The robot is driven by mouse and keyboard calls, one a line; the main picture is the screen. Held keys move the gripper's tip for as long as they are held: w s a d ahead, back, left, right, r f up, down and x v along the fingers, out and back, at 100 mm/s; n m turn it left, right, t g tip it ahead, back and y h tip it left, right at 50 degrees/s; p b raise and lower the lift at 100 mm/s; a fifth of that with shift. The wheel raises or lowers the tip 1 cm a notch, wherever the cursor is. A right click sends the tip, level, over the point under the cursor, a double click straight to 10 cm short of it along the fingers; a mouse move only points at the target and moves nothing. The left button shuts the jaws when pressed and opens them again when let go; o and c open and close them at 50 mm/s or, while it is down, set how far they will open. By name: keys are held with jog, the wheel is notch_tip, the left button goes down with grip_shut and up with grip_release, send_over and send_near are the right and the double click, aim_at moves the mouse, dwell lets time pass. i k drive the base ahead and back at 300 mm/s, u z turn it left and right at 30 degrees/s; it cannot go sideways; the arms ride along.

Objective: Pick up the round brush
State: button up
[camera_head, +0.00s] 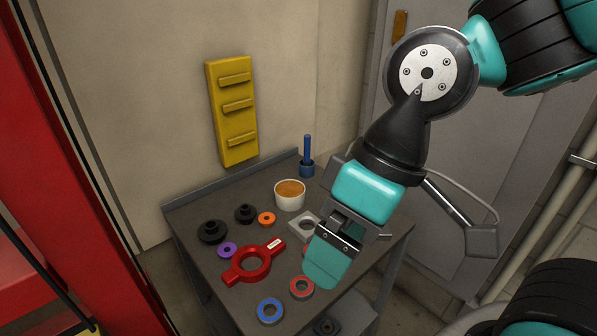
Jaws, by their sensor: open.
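A blue upright piece (307,150) with a thin stem and a wider round base stands at the back right of the grey table. It looks most like the round brush, but its bristles cannot be made out. My gripper (332,252) hangs over the right front part of the table, in front of the blue piece and well apart from it. It is open, with a teal finger pointing down. I see nothing held in it, though its inner side is partly hidden.
The grey table (190,222) has a raised back edge. A white cup (290,199) with orange-brown contents stands near the blue piece. A red ring with handles (237,272), black knobs (212,232) and several coloured rings lie around. A yellow panel (231,112) hangs on the wall behind.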

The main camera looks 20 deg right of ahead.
aim_at(307, 162)
jog(key=k, duration=1)
jog(key=z, duration=1.1)
jog(key=i, duration=0.95)
jog(key=u, duration=1.9)
jog(key=i, duration=0.5)
jog(key=z, duration=0.05)
